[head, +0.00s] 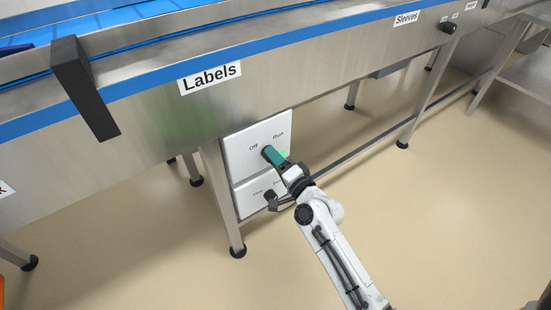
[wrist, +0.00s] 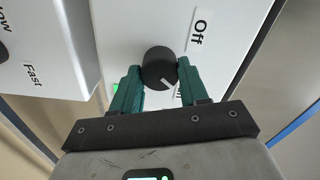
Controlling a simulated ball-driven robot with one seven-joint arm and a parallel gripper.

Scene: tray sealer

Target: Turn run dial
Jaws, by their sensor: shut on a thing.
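The run dial (wrist: 156,62) is a round black knob with a white line on a white panel (head: 237,151). In the wrist view its line points down and slightly right, toward a label partly covered by a finger; the "Off" label (wrist: 198,33) is at upper right. The head view shows "Off" (head: 253,147) and "Run" (head: 278,137) above the dial, which is mostly hidden there. My gripper (head: 268,152) has green fingers, one on each side of the dial, shut on it. In the wrist view the gripper (wrist: 157,70) spans the knob. A green light (head: 283,154) glows beside it.
A lower white panel (head: 247,197) carries a second dark dial (head: 271,197) just below my gripper. The steel conveyor frame (head: 260,80) with a "Labels" sign overhangs the panels. A steel leg (head: 222,195) stands at their left.

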